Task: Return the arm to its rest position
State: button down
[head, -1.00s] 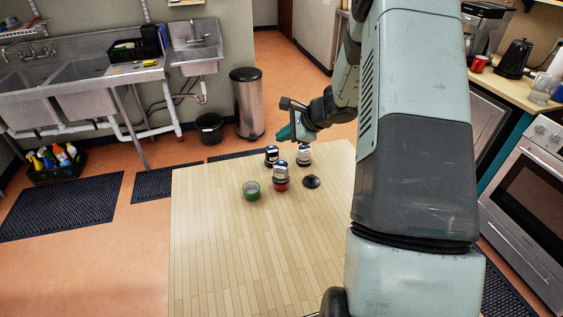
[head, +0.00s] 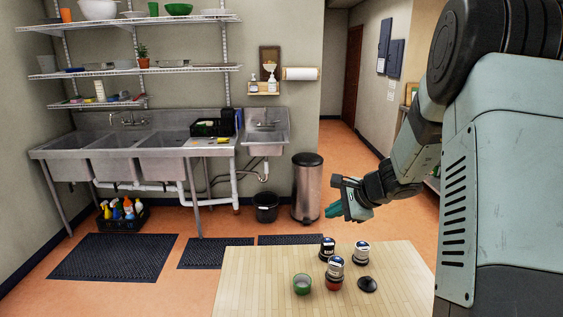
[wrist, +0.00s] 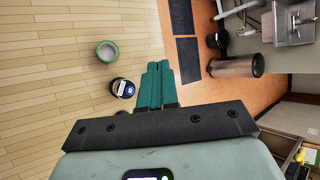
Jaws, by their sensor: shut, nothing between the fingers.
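The fingers (wrist: 155,84) also show closed in the wrist view, apart from the table items. My arm runs from the gripper to the right side of the head view.
A steel bin (head: 306,188) and a small black bin (head: 266,207) stand beyond. Sinks (head: 160,150) line the back wall.

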jog(key=s+a+r+n+h, duration=0.1)
jog(key=s+a+r+n, duration=0.3)
jog(key=r, duration=0.3)
jog(key=s+a+r+n, duration=0.2)
jog(key=s+a+r, duration=0.1)
jog(key=s+r, duration=0.35)
jog(key=s+a+r+n+h, duration=0.1)
jog(key=s+a+r+n, duration=0.25)
jog(key=r, duration=0.45)
jog(key=s+d+f+n+h, duration=0.1)
jog(key=s+d+n+h, duration=0.1)
jog(key=s, duration=0.8)
jog(key=s+d+f+n+g+h, duration=0.1)
jog(key=s+d+n, duration=0.2)
jog(key=s, duration=0.7)
jog(key=shift+s+d+f+n+h, duration=0.3)
jog(key=shift+d+f+n+h, duration=0.1)
jog(key=shift+n, duration=0.65)
